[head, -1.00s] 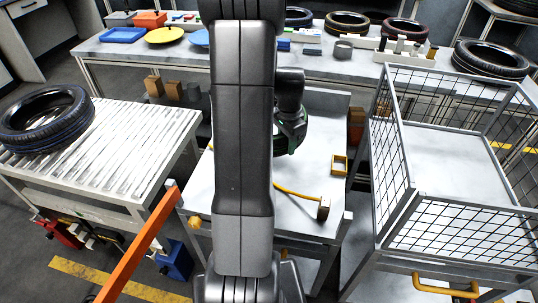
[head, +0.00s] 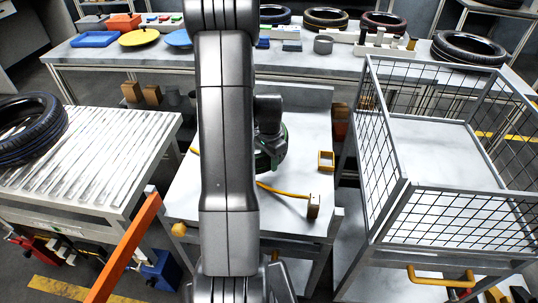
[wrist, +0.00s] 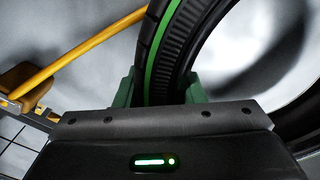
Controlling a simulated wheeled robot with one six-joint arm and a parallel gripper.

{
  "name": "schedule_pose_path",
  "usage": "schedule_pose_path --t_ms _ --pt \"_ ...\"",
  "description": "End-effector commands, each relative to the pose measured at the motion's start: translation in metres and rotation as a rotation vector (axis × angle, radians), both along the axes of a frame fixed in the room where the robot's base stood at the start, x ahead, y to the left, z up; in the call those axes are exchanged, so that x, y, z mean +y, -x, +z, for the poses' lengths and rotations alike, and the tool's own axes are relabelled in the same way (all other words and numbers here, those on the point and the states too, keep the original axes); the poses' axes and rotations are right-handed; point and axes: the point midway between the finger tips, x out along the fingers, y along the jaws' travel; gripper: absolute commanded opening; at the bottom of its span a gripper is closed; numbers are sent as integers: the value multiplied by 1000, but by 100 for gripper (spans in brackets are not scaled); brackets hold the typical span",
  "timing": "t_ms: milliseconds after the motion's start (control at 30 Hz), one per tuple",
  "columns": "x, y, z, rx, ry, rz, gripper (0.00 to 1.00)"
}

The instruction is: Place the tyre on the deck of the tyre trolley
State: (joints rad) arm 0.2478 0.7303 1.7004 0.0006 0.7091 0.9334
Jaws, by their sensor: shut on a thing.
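A black tyre with a green stripe shows close up in the wrist view (wrist: 165,45). My gripper (wrist: 160,90) is shut on its wall, one green finger on each side. In the head view the tyre (head: 278,150) and gripper are mostly hidden behind my arm, over the middle grey table. I cannot tell whether the tyre touches the table. The trolley with mesh sides (head: 402,192) and a yellow handle stands to the right, apart from the tyre. Its pale deck (head: 440,150) is bare.
A roller conveyor (head: 110,160) with another tyre (head: 28,128) is at left. A back bench (head: 300,65) holds several tyres and trays. An orange bar (head: 125,245) stands front left.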

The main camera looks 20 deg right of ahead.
Motion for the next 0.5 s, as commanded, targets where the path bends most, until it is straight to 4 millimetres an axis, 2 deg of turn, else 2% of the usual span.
schedule_pose_path --t_ms 300,500 --pt "0 0 -31 -1 1 0 0" --pt "0 -1 -33 -4 1 0 0"
